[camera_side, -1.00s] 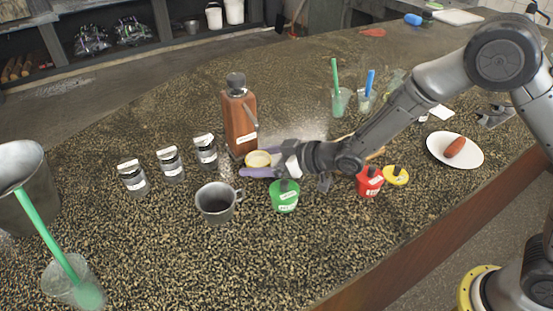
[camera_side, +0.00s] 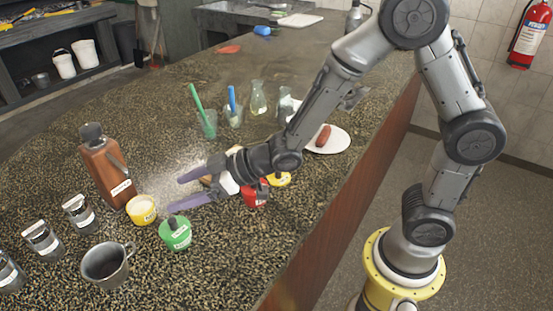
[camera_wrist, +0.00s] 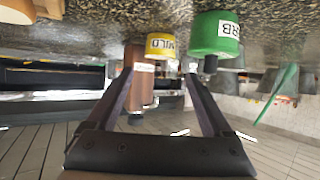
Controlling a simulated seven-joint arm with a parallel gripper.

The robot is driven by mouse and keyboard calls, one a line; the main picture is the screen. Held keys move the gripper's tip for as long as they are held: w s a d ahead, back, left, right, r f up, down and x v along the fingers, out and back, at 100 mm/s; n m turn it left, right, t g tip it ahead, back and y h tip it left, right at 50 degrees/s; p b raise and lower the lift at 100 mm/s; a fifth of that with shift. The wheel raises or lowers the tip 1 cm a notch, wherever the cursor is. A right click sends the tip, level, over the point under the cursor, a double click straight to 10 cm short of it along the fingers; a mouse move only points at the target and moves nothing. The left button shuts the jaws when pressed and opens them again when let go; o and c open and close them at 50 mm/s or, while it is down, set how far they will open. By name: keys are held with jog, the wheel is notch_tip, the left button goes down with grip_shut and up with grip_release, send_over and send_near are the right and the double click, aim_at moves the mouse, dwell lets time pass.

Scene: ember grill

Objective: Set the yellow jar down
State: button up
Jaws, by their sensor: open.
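The yellow jar (camera_side: 142,211) stands upright on the speckled counter, just right of the brown bottle's foot and behind the green jar.
The brown bottle (camera_side: 105,172) is close left of the jar. The green jar (camera_side: 175,234) and a metal mug (camera_side: 106,264) stand in front. The red jar (camera_side: 256,194) and a yellow lid (camera_side: 279,180) are by my wrist. Several labelled shakers stand at left.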

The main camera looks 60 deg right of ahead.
jog(key=s+d+r+m+g+h, duration=0.1)
jog(key=s+d+r+m+h, duration=0.2)
jog(key=d, duration=0.4)
jog(key=s+d+r+m+h, duration=0.1)
jog(key=s+d+r+h, duration=0.25)
jog(key=d, duration=0.25)
jog(key=s+d+r+m+g, duration=0.1)
jog(key=s+d+g, duration=0.1)
jog(key=s, duration=0.7)
jog(key=s+d+r+m+g, duration=0.1)
jog(key=s+d+g, duration=0.1)
jog(key=s, duration=0.8)
jog(key=shift+s+d+m, duration=0.3)
jog(key=shift+d, duration=0.25)
